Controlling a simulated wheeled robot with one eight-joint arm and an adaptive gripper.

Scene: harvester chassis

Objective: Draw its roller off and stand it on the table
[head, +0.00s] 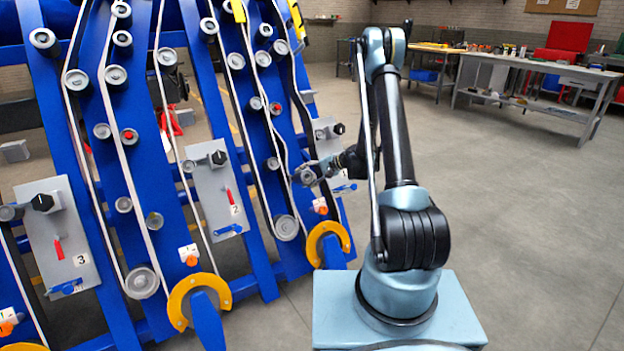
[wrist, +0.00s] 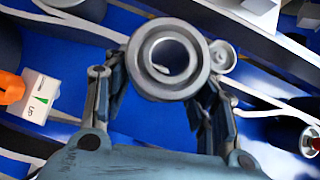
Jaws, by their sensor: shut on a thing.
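In the wrist view a grey ring-shaped roller (wrist: 142,72) with an open bore faces the camera. My gripper (wrist: 168,66) has one finger on each side of it and is shut on it. In the head view my gripper (head: 318,171) holds the roller (head: 307,177) at the right-hand blue column of the harvester chassis (head: 262,187), by a belt run. I cannot tell whether the roller still sits on a pin. A grey worktable (head: 548,75) stands far back on the right, with small items on it.
Belts and several other rollers (head: 286,227) are close around my gripper. A grey panel (head: 328,130) with a black knob is just above it. A yellow-orange guard (head: 328,243) sits below. The floor (head: 535,210) to the right is clear.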

